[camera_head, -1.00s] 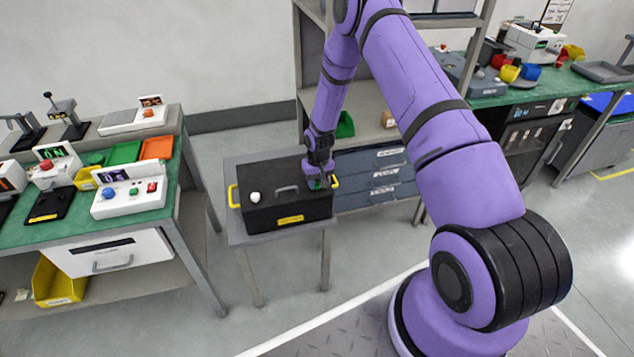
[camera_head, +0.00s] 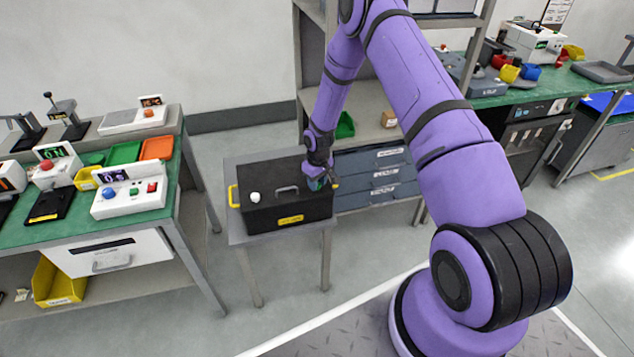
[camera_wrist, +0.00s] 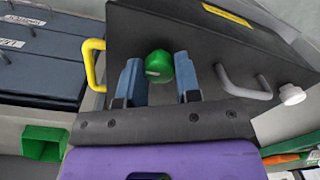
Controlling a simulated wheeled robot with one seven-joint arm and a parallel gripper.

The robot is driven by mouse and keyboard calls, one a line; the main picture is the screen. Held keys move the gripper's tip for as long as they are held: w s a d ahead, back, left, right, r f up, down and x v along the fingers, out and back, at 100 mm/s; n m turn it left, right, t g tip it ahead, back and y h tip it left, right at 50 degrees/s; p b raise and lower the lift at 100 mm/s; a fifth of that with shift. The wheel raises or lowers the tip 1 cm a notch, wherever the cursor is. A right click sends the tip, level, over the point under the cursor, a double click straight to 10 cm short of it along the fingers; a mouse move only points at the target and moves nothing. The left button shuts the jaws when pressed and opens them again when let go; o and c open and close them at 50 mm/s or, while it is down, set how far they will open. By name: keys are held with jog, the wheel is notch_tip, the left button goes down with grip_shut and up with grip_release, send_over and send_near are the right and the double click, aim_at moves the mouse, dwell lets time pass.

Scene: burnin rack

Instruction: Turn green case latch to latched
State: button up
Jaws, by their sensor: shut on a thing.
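The black case (camera_head: 262,212) sits on a small grey stand, with a grey lid handle (camera_head: 286,190) and a white knob (camera_head: 255,197) on top. The green case latch (camera_wrist: 159,66) is a round green knob with a pale mark, on the lid near a yellow side handle (camera_wrist: 92,64). My gripper (camera_wrist: 160,72) has its two blue fingers on either side of the green latch and is shut on it. In the head view my gripper (camera_head: 319,181) is at the right end of the lid and mostly hides the latch.
A green-topped bench (camera_head: 45,219) with button boxes stands at the left. A shelf rack with grey drawers (camera_head: 375,172) and a green bin (camera_head: 345,126) is close behind the case on the right. The floor between bench and stand is clear.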

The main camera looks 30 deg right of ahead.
jog(key=o, duration=0.9)
jog(key=shift+o, duration=0.2)
jog(key=shift+r, duration=0.1)
notch_tip(320, 180, up, 11)
jog(key=shift+d+f, duration=0.2)
